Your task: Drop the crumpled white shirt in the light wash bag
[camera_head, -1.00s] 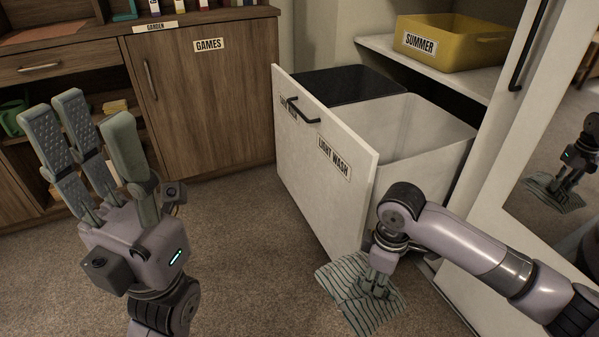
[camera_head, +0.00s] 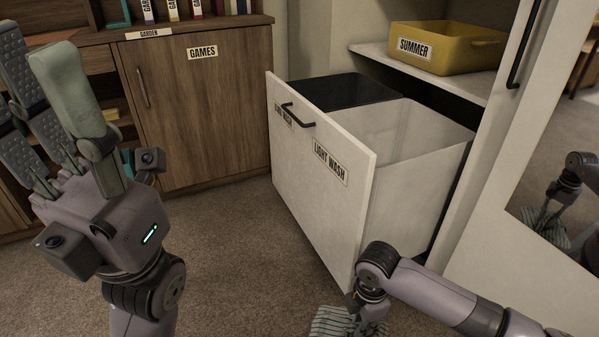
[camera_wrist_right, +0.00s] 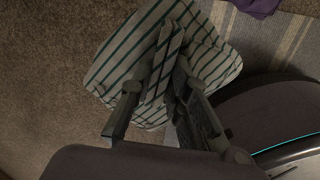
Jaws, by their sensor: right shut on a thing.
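My right gripper (camera_head: 366,322) is shut on a pale cloth with dark green stripes (camera_head: 332,323), low in front of the pull-out hamper. In the right wrist view the cloth (camera_wrist_right: 215,62) hangs folded between the fingers of the right gripper (camera_wrist_right: 168,85). No plain white shirt shows in the head view. The light wash bag (camera_head: 428,135) is the white, open-topped one in the pulled-out hamper, behind the "LIGHT WASH" label (camera_head: 330,162). My left gripper (camera_head: 45,110) is open and empty at the left.
The hamper front has a dark handle (camera_head: 297,115). A yellow "SUMMER" basket (camera_head: 455,55) stands on a shelf. A purple cloth (camera_wrist_right: 256,6) and striped rug (camera_wrist_right: 270,42) lie on the floor. A mirror (camera_head: 560,150) is at right.

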